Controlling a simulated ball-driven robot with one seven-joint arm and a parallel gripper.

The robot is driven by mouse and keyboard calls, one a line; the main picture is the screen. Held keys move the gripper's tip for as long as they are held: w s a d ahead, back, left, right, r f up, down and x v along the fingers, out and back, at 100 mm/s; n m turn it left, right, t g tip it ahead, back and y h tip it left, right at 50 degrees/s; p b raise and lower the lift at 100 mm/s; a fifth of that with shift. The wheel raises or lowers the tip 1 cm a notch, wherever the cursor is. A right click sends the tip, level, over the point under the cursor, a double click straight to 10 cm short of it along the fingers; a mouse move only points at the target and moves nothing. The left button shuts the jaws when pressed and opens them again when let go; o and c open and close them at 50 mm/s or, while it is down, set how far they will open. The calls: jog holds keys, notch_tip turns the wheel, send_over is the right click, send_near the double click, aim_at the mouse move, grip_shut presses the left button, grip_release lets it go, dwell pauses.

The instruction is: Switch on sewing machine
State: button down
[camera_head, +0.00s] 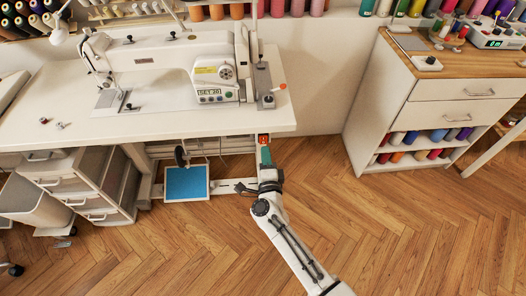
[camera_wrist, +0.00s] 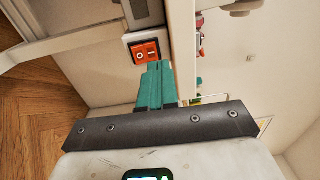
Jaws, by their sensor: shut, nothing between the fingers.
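The white sewing machine (camera_head: 165,65) stands on its white table (camera_head: 150,122) in the head view. An orange switch with a white surround (camera_head: 263,138) sits under the table's right front edge. In the wrist view the orange switch panel (camera_wrist: 147,51) shows two round marks and lies just beyond the fingertips. My gripper (camera_head: 266,158) is shut and empty, just below the switch in the head view. Its green fingers (camera_wrist: 158,72) point at the panel's lower right part in the wrist view. I cannot tell whether the tips touch it.
A blue pedal (camera_head: 186,183) is under the table. A drawer unit (camera_head: 85,185) and a grey bin (camera_head: 32,203) stand at the left. A wooden-topped cabinet (camera_head: 440,95) stands at the right. The wooden floor (camera_head: 400,235) between is clear.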

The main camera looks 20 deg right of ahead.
jog(key=r+p+v, duration=0.1)
jog(key=p+v, duration=0.1)
jog(key=v, duration=0.7)
jog(key=shift+r, duration=0.15)
